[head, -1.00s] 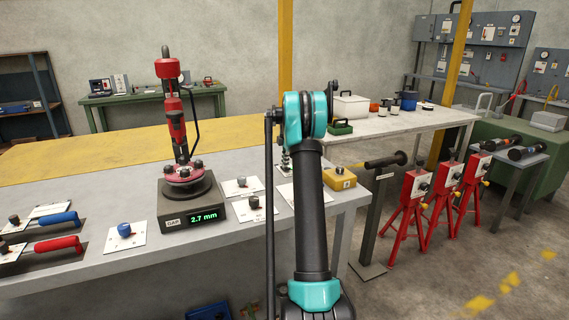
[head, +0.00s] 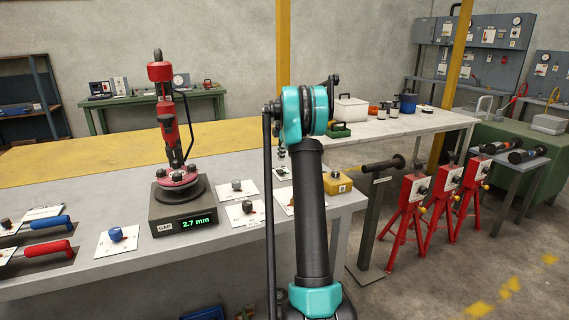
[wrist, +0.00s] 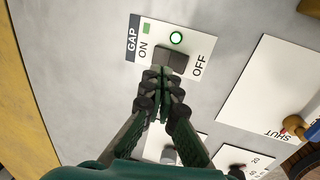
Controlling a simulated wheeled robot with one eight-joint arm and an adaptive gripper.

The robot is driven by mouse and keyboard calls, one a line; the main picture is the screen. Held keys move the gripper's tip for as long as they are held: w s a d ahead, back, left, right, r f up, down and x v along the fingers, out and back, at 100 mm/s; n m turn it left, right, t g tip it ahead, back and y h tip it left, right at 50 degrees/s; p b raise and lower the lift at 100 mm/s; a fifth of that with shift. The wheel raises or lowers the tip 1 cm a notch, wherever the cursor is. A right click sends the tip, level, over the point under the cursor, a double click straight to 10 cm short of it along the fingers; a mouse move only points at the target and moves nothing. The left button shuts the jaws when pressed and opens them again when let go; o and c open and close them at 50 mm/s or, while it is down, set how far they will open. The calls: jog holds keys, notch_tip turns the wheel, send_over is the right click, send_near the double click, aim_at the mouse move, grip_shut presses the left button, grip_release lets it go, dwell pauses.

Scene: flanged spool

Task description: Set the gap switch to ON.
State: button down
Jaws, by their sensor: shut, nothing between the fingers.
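In the wrist view the gap switch is a dark grey block (wrist: 172,61) on a white plate (wrist: 190,40) marked GAP. ON is printed to its left with a green square above, OFF to its right. I cannot tell which way the switch is set. My gripper (wrist: 164,82) is shut and empty, its fingertips at the switch's lower edge; contact is unclear. In the head view the plate (head: 283,172) is mostly hidden by my arm, and the gripper is hidden. The gap display (head: 195,222) reads 2.7 mm.
The red spool device (head: 172,150) stands on the bench left of my arm. Other white plates with knobs (head: 237,187) lie near it, and a yellow box (head: 338,184) is to the right. In the wrist view a plate marked SHUT (wrist: 270,85) lies to the right.

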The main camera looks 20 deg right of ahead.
jog(key=w+v, duration=0.2)
jog(key=v, duration=0.6)
jog(key=shift+r, duration=0.35)
jog(key=shift+a, duration=0.15)
jog(key=s+a+f+m, duration=0.3)
jog(key=s+a+m, duration=0.3)
jog(key=s, duration=0.4)
jog(key=s+a+f+m, duration=0.3)
jog(key=s+a, duration=0.5)
jog(key=s, duration=0.3)
jog(key=s+a+f+m, duration=0.2)
jog(key=s+f, duration=0.3)
jog(key=s, duration=0.5)
jog(key=s+a+f+m+t, duration=0.1)
jog(key=s+a+f+m, duration=0.2)
jog(key=s, duration=0.6)
jog(key=s+a+f+m, duration=0.2)
jog(key=s+f+m, duration=0.2)
jog(key=s+f, duration=0.3)
jog(key=s, duration=0.3)
jog(key=shift+s+a+t, duration=0.2)
jog(key=shift+s+t, duration=0.1)
jog(key=shift+s, duration=0.05)
